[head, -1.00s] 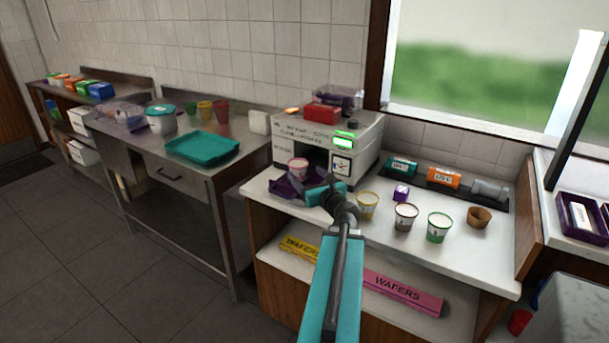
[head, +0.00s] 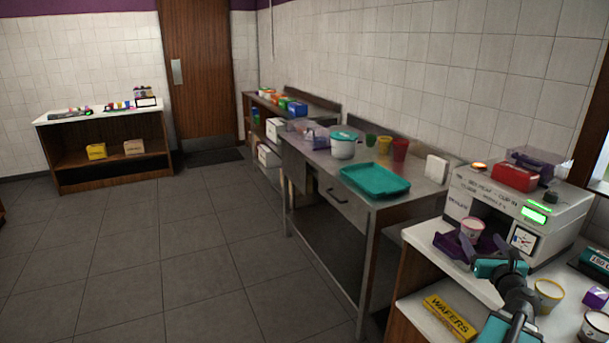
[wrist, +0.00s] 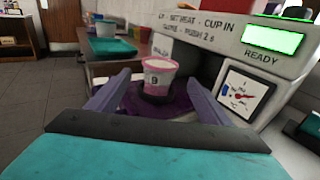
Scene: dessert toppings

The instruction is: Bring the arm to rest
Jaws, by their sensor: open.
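My gripper (head: 482,249) is at the lower right of the head view, in front of the white machine (head: 535,207). In the wrist view its two fingers (wrist: 160,104) are spread apart with nothing held between them. A pink and white cup (wrist: 159,76) stands upright beyond the fingertips on a dark round spot of a purple base (wrist: 185,112). The cup also shows in the head view (head: 472,230).
A yellow-rimmed cup (head: 549,293) stands right of my arm on the white counter (head: 425,240). A teal tray (head: 375,181) lies on the steel table to the left. A yellow WAFERS box (head: 450,318) is on the lower shelf. The floor at left is clear.

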